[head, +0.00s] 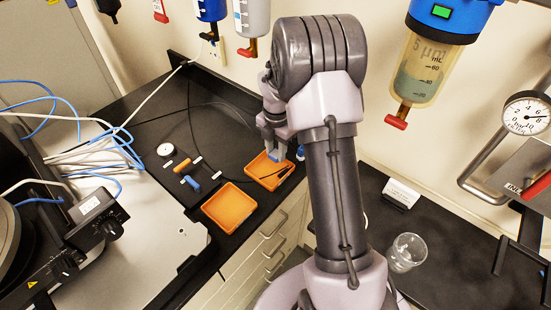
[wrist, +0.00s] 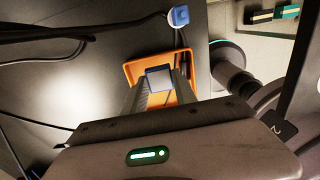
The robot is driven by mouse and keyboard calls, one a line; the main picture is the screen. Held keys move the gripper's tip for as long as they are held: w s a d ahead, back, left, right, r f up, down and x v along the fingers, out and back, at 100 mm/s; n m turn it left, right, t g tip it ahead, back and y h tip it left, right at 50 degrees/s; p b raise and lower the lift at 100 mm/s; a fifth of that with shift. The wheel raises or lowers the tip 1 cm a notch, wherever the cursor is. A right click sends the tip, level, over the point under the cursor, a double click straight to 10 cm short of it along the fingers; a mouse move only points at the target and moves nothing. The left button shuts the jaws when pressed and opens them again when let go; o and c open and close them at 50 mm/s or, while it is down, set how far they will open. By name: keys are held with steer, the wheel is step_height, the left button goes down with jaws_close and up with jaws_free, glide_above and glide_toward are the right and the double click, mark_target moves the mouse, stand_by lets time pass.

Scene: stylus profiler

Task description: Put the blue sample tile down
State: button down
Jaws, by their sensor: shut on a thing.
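My gripper (wrist: 161,86) is shut on the blue sample tile (wrist: 159,76), which shows as a small blue-grey square between the fingertips in the wrist view. The tile is over an orange tray (wrist: 132,69); I cannot tell whether it touches the tray floor. In the head view my gripper (head: 274,150) is at the back part of the same orange tray (head: 287,178), and the tile is hard to make out there. A second orange tray (head: 229,207) lies nearer and to the left, and looks empty.
A blue object (wrist: 178,16) stands just beyond the tray in the wrist view. Dark cables cross the black bench. A clear beaker (head: 406,252) stands on the right bench.

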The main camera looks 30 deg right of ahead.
mark_target(276, 154)
step_height(276, 154, down, 4)
steer(key=shift+r+b, duration=0.25)
steer(key=shift+b, duration=0.3)
steer(key=shift+f, duration=0.2)
steer(key=c, duration=1)
jaws_free()
step_height(276, 154, up, 8)
steer(key=shift+p, duration=1.2)
